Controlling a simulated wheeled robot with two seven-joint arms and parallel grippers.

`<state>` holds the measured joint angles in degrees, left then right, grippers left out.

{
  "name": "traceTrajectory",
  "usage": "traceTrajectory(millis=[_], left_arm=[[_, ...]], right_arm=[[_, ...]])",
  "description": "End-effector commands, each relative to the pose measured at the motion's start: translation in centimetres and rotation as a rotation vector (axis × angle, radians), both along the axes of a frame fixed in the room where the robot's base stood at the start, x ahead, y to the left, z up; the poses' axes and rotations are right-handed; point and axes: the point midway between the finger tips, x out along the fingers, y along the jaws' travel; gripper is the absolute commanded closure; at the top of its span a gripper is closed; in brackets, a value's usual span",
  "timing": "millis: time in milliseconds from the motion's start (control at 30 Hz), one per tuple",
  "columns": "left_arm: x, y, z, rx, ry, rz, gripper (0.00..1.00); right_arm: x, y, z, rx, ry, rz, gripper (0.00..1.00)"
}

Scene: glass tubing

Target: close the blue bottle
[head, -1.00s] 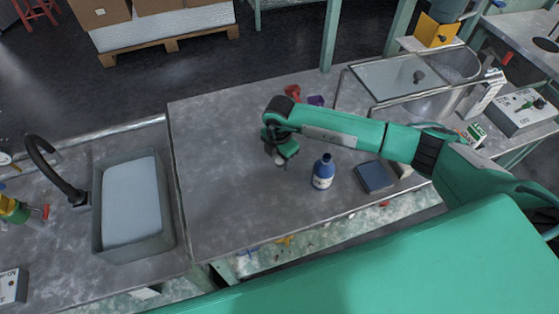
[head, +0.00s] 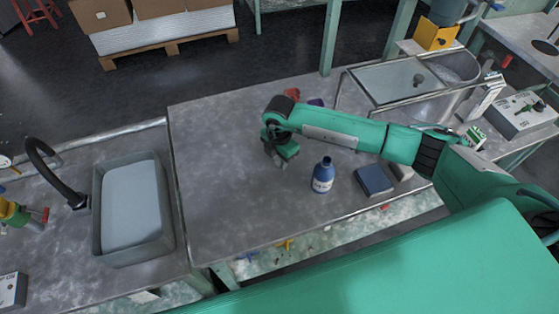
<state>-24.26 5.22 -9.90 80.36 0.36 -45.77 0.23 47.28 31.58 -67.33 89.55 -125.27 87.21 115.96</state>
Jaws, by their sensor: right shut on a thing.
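The blue bottle (head: 322,177) stands upright on the metal table, with a pale label band and a narrow dark neck. I see no separate cap on it, though its mouth is too small to make out clearly. My right gripper (head: 279,163) points down at the tabletop, to the left of the bottle and apart from it. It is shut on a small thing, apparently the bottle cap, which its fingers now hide. My left gripper is not in view.
A dark blue box (head: 374,180) lies right of the bottle. A red item (head: 292,94) and a purple item (head: 316,101) lie behind my right arm. A grey sink basin (head: 168,225) is at left. The left part of the table (head: 220,190) is clear.

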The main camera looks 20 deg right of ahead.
Motion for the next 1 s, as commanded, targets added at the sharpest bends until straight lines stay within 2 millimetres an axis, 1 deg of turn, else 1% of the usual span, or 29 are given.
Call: traceTrajectory(millis=[167, 267, 400, 500, 600, 700, 800, 1000], left_arm=[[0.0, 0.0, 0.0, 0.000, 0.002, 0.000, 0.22], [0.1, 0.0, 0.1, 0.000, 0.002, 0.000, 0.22], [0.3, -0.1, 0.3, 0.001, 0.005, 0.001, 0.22], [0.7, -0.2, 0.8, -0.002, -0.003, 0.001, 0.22], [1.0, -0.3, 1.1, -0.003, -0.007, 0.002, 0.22], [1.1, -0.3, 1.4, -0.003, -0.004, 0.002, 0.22], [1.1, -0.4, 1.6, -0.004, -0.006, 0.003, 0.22], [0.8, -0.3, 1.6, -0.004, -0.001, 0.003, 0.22]], right_arm=[[0.1, 0.0, 3.1, 0.000, -0.005, 0.000, 0.95], [0.1, 0.0, 5.8, 0.001, -0.006, 0.001, 0.95], [0.2, 0.0, 10.1, 0.001, -0.007, 0.000, 0.95], [0.1, 0.0, 12.8, 0.001, -0.006, 0.001, 0.95], [0.1, 0.0, 15.1, 0.000, -0.005, 0.000, 0.95], [0.1, 0.0, 16.8, 0.000, -0.004, 0.000, 0.95], [0.1, 0.0, 18.0, 0.000, -0.003, 0.000, 0.95], [0.0, 0.0, 18.9, 0.000, -0.001, 0.000, 0.95]])
